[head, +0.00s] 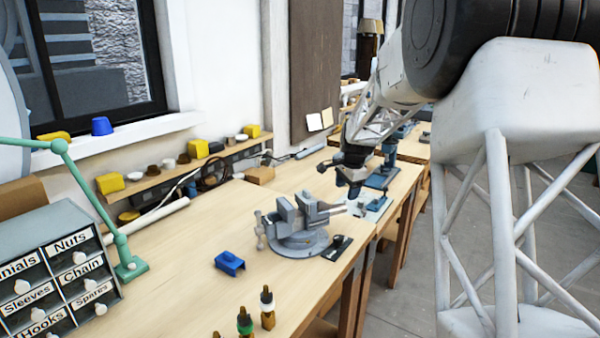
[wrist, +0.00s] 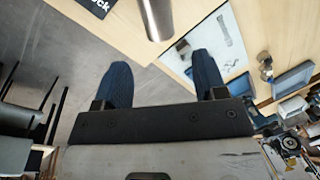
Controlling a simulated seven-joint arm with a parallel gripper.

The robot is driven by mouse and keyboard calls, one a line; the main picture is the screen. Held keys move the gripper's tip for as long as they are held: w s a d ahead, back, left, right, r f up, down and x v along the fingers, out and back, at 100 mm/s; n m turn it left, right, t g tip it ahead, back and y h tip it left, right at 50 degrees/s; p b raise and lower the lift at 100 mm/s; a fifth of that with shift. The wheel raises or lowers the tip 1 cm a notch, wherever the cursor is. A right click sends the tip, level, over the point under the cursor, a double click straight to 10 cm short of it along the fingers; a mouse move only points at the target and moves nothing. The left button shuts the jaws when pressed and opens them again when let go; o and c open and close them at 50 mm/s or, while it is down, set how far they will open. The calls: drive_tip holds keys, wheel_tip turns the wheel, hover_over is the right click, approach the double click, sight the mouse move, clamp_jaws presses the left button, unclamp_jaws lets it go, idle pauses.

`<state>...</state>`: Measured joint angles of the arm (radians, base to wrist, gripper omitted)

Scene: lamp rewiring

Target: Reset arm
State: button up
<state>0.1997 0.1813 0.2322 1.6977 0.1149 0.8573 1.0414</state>
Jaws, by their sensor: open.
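My gripper (head: 356,190) hangs over the far right part of the wooden workbench in the head view, near the bench edge. In the wrist view my gripper (wrist: 163,85) shows two dark blue fingers spread well apart, with nothing between them. Beyond the fingers, the bench edge, a metal cylinder (wrist: 156,18) and a pale sheet (wrist: 217,45) show. In the head view a grey vise (head: 298,228) stands on the bench, to the left of and nearer than my gripper.
A blue block (head: 230,263) and small bottles (head: 267,307) stand on the near bench. A labelled drawer cabinet (head: 55,270) and green lamp arm (head: 92,192) are at left. A shelf (head: 180,172) with yellow items runs along the wall. Open floor (head: 395,270) lies right of the bench.

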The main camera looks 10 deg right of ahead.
drive_tip(key=s+a+r+n, duration=0.2)
drive_tip(key=s+a+r, duration=0.1)
drive_tip(key=s, duration=0.6)
drive_tip(key=s+a+r+n, duration=0.3)
drive_tip(key=s+a, duration=0.1)
drive_tip(key=s, duration=0.4)
drive_tip(key=s+a+r+n, duration=0.2)
drive_tip(key=s+a+r, duration=0.1)
drive_tip(key=s, duration=0.6)
drive_tip(key=s+a+f+n, duration=0.2)
drive_tip(key=s+n, duration=0.2)
drive_tip(key=s, duration=0.9)
drive_tip(key=s+a+f+n, duration=0.2)
drive_tip(key=s+n, duration=0.1)
drive_tip(key=s, duration=1)
drive_tip(key=shift+s+a+f+n+h, duration=0.2)
drive_tip(key=shift+a+n+h, duration=0.1)
drive_tip(key=shift+n+h, duration=0.1)
drive_tip(key=shift+c, duration=0.5)
drive_tip(key=shift+w, duration=0.15)
